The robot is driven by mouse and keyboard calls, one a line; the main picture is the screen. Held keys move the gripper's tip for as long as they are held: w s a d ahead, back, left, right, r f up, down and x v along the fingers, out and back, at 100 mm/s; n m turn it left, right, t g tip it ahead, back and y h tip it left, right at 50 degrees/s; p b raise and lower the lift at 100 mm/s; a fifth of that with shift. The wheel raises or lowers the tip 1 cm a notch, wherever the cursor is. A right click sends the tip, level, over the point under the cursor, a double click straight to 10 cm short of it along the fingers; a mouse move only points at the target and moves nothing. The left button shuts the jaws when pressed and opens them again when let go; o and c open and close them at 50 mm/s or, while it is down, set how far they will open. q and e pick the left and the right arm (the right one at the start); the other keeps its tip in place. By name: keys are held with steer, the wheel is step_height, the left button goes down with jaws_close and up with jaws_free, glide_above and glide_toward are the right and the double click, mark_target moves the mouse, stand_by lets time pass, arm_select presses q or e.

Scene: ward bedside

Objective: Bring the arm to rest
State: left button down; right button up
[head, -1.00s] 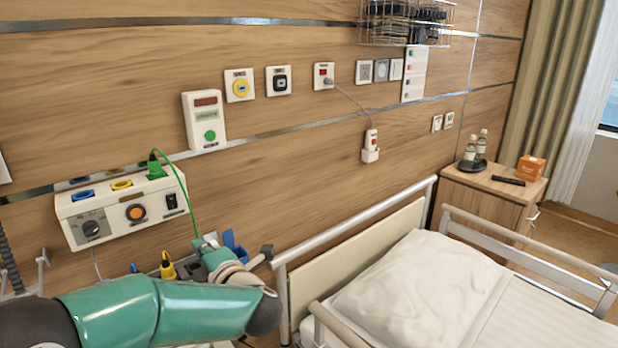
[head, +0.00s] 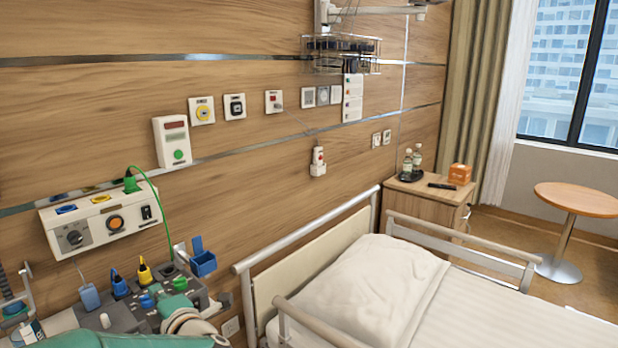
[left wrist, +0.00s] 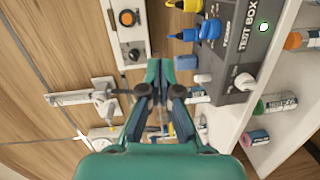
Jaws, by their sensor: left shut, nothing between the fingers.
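My left arm (head: 150,341) is teal and crosses the bottom left of the head view, low in front of the equipment shelf. The fingers of its gripper are not clear there. In the left wrist view my left gripper (left wrist: 160,72) has its dark fingers together, with nothing between them. Its tips lie in the picture beside a grey test box (left wrist: 236,50) with blue and yellow plugs; I cannot tell the gap in depth. My right gripper is not in view.
A wall panel (head: 97,224) with a green plug (head: 131,184) and green cable is above the arm. A blue holder (head: 203,263) stands behind it. The bed rail (head: 245,300) and pillow (head: 365,290) are to the right. A bedside cabinet (head: 425,207) stands beyond.

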arm_select(q)
steer(key=s+d+f+m+g+h+p, duration=0.1)
steer(key=s+d+f+m+h, duration=0.15)
steer(key=f+m, duration=0.45)
steer(key=s+d+f+m+g+h, duration=0.1)
steer(key=d+f+m+h, duration=0.25)
steer(key=f, duration=0.75)
steer(key=s+d+f+m+h+p, duration=0.15)
steer(key=d+f+m+h, duration=0.25)
steer(key=f, duration=0.4)
steer(key=s+d+f+m+g+h, duration=0.2)
steer(key=s+f+m+g, duration=0.1)
steer(key=s, duration=0.5)
steer(key=s+d+f+m+g+h, duration=0.1)
steer(key=s+d+f+m+g, duration=0.2)
steer(key=s+f, duration=0.2)
steer(key=s+d+f+m+g+h, duration=0.2)
steer(key=s+f+m+g, duration=0.1)
steer(key=s, duration=0.8)
steer(key=shift+s+d+f+h+p, duration=0.25)
steer(key=shift+s+f+h+p, duration=0.05)
steer(key=shift+f+p, duration=0.15)
steer(key=shift+w, duration=0.1)
steer(key=shift+a, duration=0.15)
